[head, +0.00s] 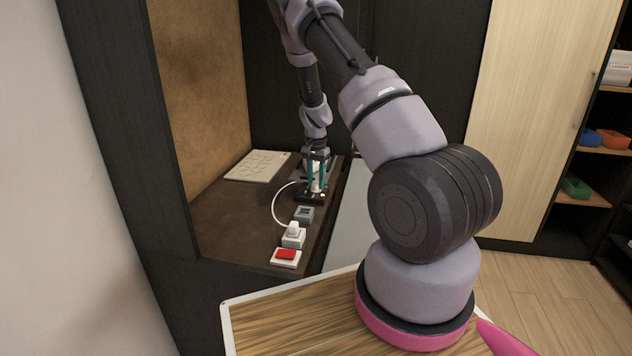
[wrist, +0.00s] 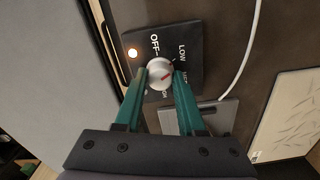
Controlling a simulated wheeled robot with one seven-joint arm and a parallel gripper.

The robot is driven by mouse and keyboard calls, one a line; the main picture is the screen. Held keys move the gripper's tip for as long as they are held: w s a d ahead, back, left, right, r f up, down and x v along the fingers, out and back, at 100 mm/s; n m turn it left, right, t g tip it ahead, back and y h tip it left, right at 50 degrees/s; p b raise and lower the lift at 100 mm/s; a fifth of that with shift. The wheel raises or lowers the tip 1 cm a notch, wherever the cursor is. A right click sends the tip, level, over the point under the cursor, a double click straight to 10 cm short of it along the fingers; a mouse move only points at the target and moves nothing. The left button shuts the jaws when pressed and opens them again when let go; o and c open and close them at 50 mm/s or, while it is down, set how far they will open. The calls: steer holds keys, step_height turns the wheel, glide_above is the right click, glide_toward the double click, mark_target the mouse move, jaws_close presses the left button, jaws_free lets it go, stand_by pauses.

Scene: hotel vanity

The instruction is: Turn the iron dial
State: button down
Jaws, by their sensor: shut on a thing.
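The iron dial (wrist: 159,73) is a round, silvery knob on a black plate (wrist: 195,48). White labels around it include OFF and LOW; those lower down are partly hidden by my fingers. A short red mark shows on the knob, toward its right side, but I cannot tell exactly which label it faces. A small lamp (wrist: 132,53) glows beside OFF. My gripper (wrist: 160,75) has its two teal fingers shut on the knob, one on each side. In the head view my gripper (head: 317,188) points down over the black plate (head: 309,198).
A grey switch box (head: 304,213), a white box with a knob (head: 293,237) and a red button (head: 286,255) line up in front of the plate. A white cord (head: 274,205) curves beside them. A pale patterned board (head: 257,166) lies at the back left.

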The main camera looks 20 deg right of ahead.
mark_target(316, 182)
stand_by(0.3)
steer(key=c, duration=0.5)
jaws_free()
step_height(316, 182, up, 11)
stand_by(0.3)
